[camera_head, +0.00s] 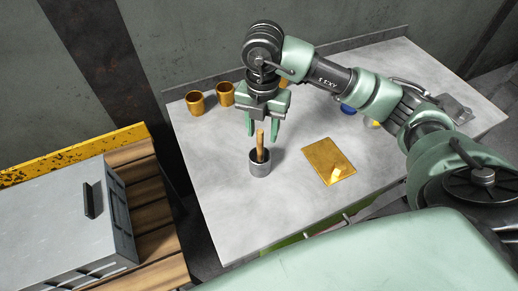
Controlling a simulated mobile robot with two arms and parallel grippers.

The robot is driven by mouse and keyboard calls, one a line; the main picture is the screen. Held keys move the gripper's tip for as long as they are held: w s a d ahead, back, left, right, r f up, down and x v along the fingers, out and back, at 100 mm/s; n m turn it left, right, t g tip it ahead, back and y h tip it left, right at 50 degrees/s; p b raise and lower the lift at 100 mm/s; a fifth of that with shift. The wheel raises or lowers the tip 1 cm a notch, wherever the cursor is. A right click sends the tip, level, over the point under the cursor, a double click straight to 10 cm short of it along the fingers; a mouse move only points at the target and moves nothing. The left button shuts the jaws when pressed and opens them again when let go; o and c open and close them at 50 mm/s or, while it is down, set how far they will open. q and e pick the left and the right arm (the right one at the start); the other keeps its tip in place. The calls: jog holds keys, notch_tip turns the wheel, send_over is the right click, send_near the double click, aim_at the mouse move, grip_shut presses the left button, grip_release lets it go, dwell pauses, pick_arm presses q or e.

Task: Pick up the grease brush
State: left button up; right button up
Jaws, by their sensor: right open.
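The grease brush (260,141) stands upright in a small grey metal cup (260,168) on the light grey table. Only its wooden handle shows; its lower end is hidden in the cup. My right gripper (263,133) points down over the brush, with its two green fingers apart on either side of the handle top. I cannot tell whether a finger touches the handle. My left gripper is not in view.
Two brass cups (195,103) and (225,94) stand at the table's back left. A brass plate (328,161) lies right of the metal cup. A blue object (347,108) is partly behind my arm. A grey case (60,235) sits on wooden slats at left.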

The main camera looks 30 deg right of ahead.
jog(key=p, duration=0.2)
send_over(260, 160)
jog(key=f, duration=0.5)
jog(key=shift+w+d+f, duration=0.2)
jog(key=shift+w+f, duration=0.05)
jog(key=shift+w, duration=0.05)
jog(key=shift+f, duration=0.35)
grip_shut()
